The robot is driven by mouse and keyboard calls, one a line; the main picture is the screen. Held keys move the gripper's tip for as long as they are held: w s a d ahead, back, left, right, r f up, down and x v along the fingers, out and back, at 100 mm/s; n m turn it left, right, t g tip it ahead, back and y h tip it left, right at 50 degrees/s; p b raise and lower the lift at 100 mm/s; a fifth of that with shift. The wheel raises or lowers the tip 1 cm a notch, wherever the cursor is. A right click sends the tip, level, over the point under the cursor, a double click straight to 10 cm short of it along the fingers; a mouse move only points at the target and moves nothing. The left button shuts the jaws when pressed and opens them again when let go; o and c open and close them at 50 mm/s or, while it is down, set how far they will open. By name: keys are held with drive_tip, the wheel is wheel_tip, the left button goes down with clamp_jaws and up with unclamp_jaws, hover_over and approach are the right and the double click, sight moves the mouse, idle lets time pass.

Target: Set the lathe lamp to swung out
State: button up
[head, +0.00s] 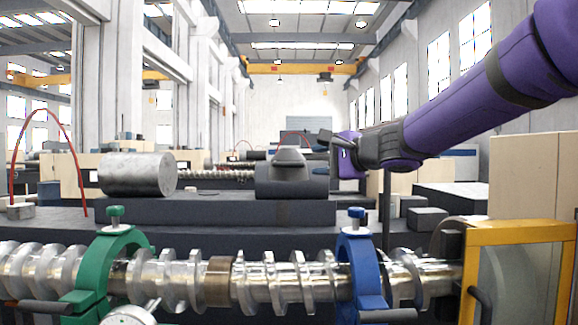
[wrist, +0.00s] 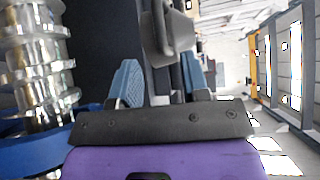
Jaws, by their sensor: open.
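No part is clearly marked as the lathe lamp. A grey rounded, hooded piece (head: 289,157) on top of a dark grey cylinder (head: 292,182) may be it, but I cannot tell for sure. A thin dark upright post (head: 386,215) stands below my arm, its top hidden by the arm. My gripper (head: 326,143) is just right of the hooded piece, pointing left. In the wrist view my gripper (wrist: 160,78) has its two blue-grey fingers apart, with nothing held. A grey rounded part (wrist: 170,32) lies ahead of and partly between them; contact is not visible.
A shiny screw shaft (head: 285,278) runs across the front, held by a green clamp (head: 93,280) and a blue clamp (head: 362,280). A metal cylinder (head: 138,174) lies at left. A yellow-framed guard (head: 520,235) stands at right. A red curved hose (head: 72,140) arches at far left.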

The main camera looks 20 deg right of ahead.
sight(294, 164)
drive_tip(key=x, duration=0.9)
drive_tip(key=shift+w+a, duration=0.25)
drive_tip(key=shift+w, duration=0.05)
clamp_jaws()
